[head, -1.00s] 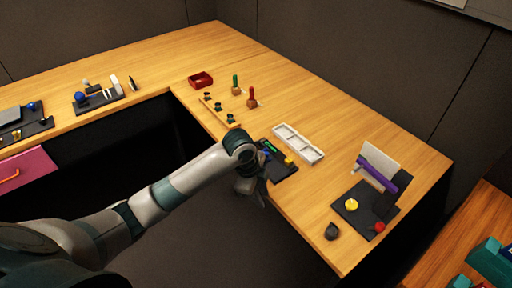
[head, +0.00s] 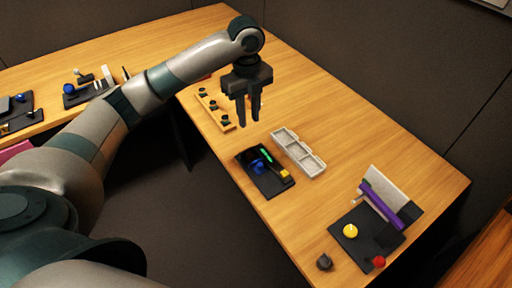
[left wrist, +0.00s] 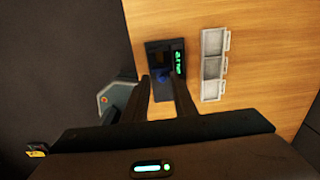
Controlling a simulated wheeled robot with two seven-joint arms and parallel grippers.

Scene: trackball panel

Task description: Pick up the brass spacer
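I cannot make out for certain which thing is the brass spacer. A small yellow-gold block (head: 285,174) sits at the near right corner of the dark trackball panel (head: 268,183), which also carries blue parts and a green-lit strip. The panel also shows in the left wrist view (left wrist: 154,46). My left gripper (head: 249,121) is above the table, beyond the panel in the head view, fingers pointing down. Its fingers are apart with nothing between them; they also show in the left wrist view (left wrist: 160,77). My right gripper is not in view.
A white three-part tray (head: 298,152) lies right of the panel. A wooden rack (head: 217,112) with dark knobs is behind it. A dark mat (head: 350,243) with yellow and red knobs and a purple bar is at right. Bare table lies beyond the tray.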

